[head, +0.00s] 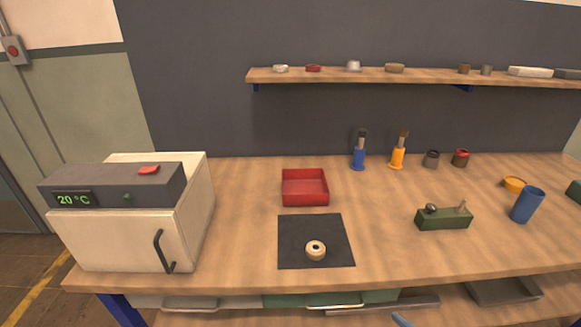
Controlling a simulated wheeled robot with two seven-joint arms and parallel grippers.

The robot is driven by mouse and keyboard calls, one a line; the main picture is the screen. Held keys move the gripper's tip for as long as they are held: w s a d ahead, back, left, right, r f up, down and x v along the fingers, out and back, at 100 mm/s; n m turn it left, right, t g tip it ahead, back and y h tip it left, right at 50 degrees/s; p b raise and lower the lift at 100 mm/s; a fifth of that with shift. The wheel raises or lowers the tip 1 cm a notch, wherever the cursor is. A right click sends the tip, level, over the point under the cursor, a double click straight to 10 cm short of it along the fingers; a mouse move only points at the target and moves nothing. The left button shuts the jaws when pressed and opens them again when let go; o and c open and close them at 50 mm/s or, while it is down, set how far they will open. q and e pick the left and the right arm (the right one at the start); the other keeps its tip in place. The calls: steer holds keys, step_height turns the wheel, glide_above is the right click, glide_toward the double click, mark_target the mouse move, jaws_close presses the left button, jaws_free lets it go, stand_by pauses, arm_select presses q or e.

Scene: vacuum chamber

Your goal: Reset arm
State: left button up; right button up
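Neither of my grippers shows in the head view. The wooden workbench (400,260) fills the middle of the picture. A cream chamber box (125,240) with a black door handle and a grey control panel reading 20 °C stands at its left end, and its front door looks shut. A white ring-shaped part (316,250) lies on a black mat (295,232) near the front edge. A red tray (305,187) sits behind the mat and looks empty.
A green block (443,221) and a blue cup (527,205) are at the right. A wall shelf (430,77) holds several small parts. The bench between mat and green block is clear.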

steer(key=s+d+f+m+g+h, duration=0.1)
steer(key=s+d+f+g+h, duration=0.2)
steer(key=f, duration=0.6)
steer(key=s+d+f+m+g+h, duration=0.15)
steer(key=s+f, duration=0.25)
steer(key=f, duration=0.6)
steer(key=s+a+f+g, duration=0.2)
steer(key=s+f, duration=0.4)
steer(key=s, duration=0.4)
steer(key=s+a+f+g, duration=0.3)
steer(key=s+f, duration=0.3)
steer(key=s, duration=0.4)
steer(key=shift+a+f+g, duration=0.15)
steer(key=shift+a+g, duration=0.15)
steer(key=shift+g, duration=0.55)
